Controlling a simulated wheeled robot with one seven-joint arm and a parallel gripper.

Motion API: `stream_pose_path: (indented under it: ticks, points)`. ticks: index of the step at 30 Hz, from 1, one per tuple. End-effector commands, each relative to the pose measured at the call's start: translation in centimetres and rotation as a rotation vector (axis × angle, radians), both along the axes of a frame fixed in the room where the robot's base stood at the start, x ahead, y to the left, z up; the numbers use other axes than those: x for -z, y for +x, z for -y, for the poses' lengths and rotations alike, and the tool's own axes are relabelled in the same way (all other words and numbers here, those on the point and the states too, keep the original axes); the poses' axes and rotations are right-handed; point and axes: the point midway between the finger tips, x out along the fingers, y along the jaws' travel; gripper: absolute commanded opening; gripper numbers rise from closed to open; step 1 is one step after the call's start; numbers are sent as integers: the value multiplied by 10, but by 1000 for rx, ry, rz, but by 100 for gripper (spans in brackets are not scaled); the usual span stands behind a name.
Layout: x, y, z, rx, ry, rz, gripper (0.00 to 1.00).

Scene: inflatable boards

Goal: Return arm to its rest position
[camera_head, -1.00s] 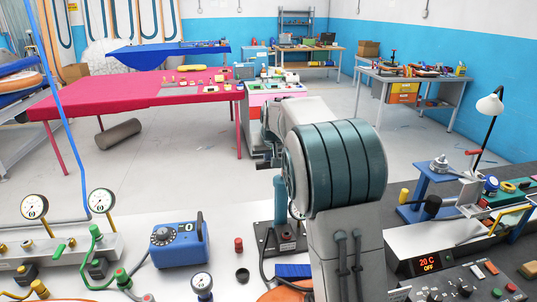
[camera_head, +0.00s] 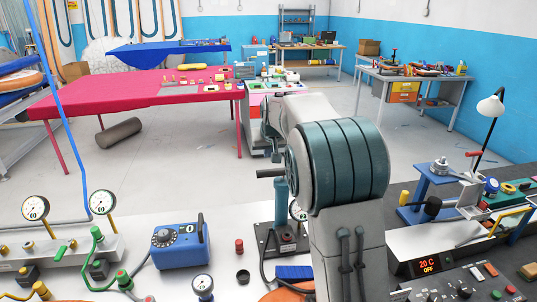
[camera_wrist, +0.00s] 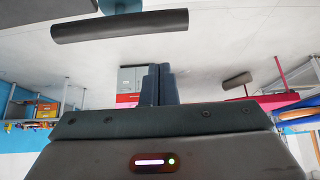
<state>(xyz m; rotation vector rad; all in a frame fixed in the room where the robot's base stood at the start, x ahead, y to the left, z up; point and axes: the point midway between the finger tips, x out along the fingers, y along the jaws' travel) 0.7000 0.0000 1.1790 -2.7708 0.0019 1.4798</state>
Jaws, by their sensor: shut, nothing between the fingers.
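My arm rises at the centre right of the head view, folded at its large ribbed teal joint. The joint hides part of the bench behind it. My gripper (camera_wrist: 158,86) shows in the wrist view as two dark fingers close together, shut and empty. The wrist view looks out upside down over the room floor. In the head view the fingers cannot be made out clearly behind the arm.
The near bench holds a blue box with a dial (camera_head: 180,243), pressure gauges (camera_head: 102,203) and a small press (camera_head: 283,215) close beside my arm. A desk lamp (camera_head: 490,106) stands at right. A red table (camera_head: 110,92) stands beyond open floor.

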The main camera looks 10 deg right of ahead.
Motion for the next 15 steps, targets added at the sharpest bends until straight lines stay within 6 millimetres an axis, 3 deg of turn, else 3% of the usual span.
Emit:
stream_pose_path:
  ticks: [6,15]
  points:
    - [-45,-31,-1,-2,1,10,0]
    - [-77,-52,-1,-1,0,7,0]
